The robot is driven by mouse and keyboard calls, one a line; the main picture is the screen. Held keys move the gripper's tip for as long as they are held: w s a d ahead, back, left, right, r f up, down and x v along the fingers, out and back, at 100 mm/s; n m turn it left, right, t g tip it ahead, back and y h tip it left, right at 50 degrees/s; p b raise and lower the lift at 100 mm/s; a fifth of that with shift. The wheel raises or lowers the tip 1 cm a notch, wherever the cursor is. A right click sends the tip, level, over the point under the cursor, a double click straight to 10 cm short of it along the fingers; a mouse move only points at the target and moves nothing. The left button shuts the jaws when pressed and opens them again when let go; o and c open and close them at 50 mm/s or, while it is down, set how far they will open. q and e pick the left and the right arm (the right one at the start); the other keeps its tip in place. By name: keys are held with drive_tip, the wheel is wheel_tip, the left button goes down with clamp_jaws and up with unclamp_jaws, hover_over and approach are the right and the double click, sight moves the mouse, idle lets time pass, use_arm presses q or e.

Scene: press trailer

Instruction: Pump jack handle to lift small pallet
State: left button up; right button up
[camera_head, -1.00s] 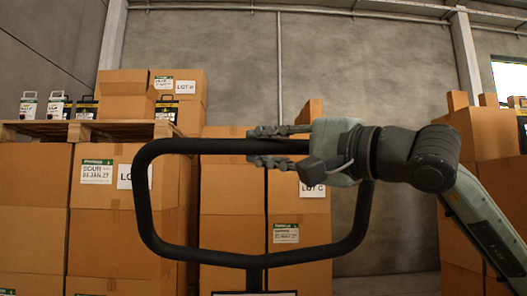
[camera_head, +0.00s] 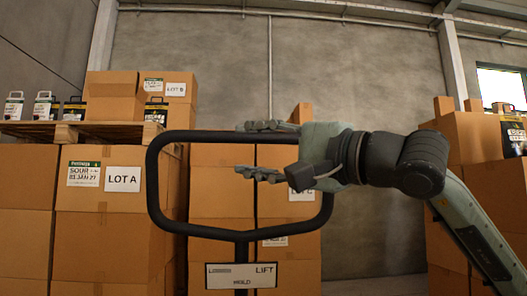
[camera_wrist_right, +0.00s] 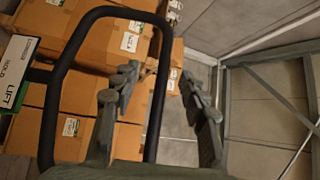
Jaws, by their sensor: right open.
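The jack handle (camera_head: 156,190) is a black loop on a post in the middle of the head view. A white sign (camera_head: 241,276) on the post reads LIFT and HOLD. My right gripper (camera_head: 260,150) is open, with its fingers pointing left. One finger shows above the loop's top bar and the other below it, with a gap under the bar. In the right wrist view a bar of the handle (camera_wrist_right: 157,95) passes between the open fingers (camera_wrist_right: 160,85). My left gripper is out of view. The jack's base and its load are not visible.
Stacked cardboard boxes (camera_head: 105,225) stand behind the handle at the left, with a wooden pallet (camera_head: 75,132) on top carrying boxes and small cases. More boxes (camera_head: 470,140) stand at the right. A bare grey wall (camera_head: 350,75) lies behind.

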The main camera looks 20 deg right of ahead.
drive_tip(key=v, duration=1.2)
idle(0.3)
drive_tip(key=shift+w+a, duration=0.1)
